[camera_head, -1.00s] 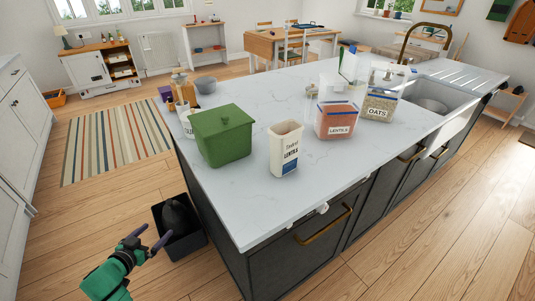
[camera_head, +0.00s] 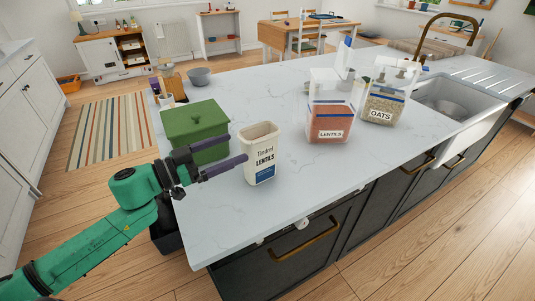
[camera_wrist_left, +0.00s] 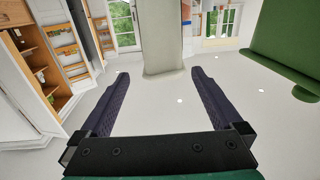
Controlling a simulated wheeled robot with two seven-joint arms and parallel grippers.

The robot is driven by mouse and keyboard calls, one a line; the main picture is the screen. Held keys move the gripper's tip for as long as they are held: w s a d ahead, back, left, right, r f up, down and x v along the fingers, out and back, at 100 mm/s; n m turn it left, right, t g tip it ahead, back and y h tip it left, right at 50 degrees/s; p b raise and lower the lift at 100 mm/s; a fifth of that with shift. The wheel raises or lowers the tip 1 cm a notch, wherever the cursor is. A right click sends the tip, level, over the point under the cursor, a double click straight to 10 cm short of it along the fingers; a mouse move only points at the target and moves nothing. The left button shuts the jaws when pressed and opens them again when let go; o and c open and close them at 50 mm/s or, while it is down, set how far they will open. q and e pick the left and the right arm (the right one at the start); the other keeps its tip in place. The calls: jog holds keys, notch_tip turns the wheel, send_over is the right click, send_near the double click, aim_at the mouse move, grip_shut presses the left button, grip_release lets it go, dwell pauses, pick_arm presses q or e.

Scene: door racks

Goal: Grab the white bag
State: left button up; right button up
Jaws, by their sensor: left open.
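In the left wrist view the fingertips (camera_wrist_left: 158,72) stand apart on either side of the bag's lower end. I cannot tell whether they touch it. My right gripper is not in view.
A green lidded box (camera_head: 196,130) stands close behind my left gripper. A lentil container (camera_head: 328,120) and an oats container (camera_head: 382,104) stand to the right. The pale counter (camera_head: 300,185) is clear in front of the bag. A sink (camera_head: 440,100) lies at the far right.

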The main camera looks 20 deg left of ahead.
aim_at(270, 132)
pick_arm(q)
jog(key=shift+x, duration=0.95)
jog(key=p+x, duration=0.1)
jog(key=x, duration=0.3)
jog(key=shift+w+d+r, duration=0.1)
jog(key=shift+w+d, duration=0.1)
jog(key=shift+w, duration=0.15)
jog(key=shift+w+d, duration=0.1)
jog(key=shift+w, duration=0.05)
jog(key=shift+w+d+p, duration=0.1)
jog(key=shift+w+p, duration=0.1)
jog(key=shift+p, duration=0.2)
jog(key=p+x, duration=0.1)
jog(key=x, duration=0.3)
jog(key=shift+w+p, duration=0.2)
jog(key=shift+p, duration=0.2)
jog(key=shift+w+d, duration=0.2)
jog(key=shift+s+f, duration=0.1)
jog(key=shift+f, duration=0.1)
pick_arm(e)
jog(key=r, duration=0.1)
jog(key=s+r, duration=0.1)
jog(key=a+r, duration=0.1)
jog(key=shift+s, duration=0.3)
